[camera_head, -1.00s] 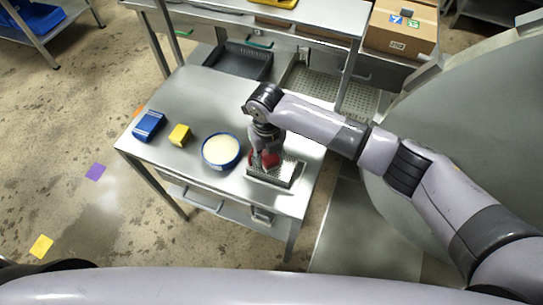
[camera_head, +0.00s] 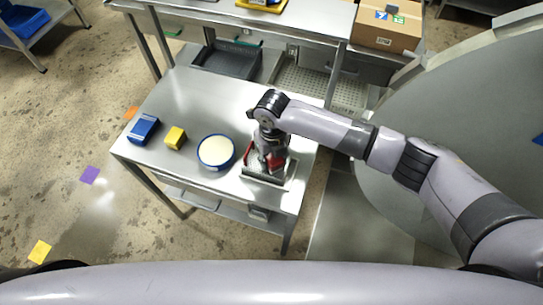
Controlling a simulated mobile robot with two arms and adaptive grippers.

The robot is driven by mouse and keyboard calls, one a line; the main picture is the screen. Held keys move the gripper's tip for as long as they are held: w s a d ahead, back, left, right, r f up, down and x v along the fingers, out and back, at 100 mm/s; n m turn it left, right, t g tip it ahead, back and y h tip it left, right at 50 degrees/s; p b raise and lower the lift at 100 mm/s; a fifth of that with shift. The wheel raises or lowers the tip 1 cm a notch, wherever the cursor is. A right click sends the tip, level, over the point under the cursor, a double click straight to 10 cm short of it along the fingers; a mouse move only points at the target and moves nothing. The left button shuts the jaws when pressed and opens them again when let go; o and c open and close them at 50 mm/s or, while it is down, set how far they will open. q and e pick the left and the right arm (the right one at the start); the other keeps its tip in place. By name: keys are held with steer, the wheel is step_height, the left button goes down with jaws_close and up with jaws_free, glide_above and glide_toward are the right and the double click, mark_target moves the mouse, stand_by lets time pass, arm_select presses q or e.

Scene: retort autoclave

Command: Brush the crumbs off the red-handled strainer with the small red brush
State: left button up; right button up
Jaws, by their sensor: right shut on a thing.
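My right gripper (camera_head: 271,153) points down over the right part of the steel table (camera_head: 195,100). It is shut on the small red brush (camera_head: 276,161), most of which the gripper hides. Just below it is a shallow metal tray-like piece (camera_head: 263,180) near the table's front right edge. Another red part (camera_head: 249,156), possibly the strainer's handle, shows at the gripper's left side. The strainer's mesh cannot be told clearly from the tray, and crumbs are too small to make out. My left gripper is not in view.
A blue-rimmed bowl with pale contents (camera_head: 216,151) stands just left of the gripper. A yellow block (camera_head: 175,138) and a blue box (camera_head: 143,129) lie further left. A dark bin (camera_head: 228,62) and cardboard box (camera_head: 386,26) are behind. A large grey round door (camera_head: 450,120) stands right.

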step_height(320, 180, up, 6)
steer(key=p, duration=0.4)
steer(key=shift+p, duration=0.4)
steer(key=shift+f, duration=0.1)
steer(key=shift+r+p, duration=1)
steer(key=shift+r, duration=0.55)
steer(key=shift+d+f, duration=0.1)
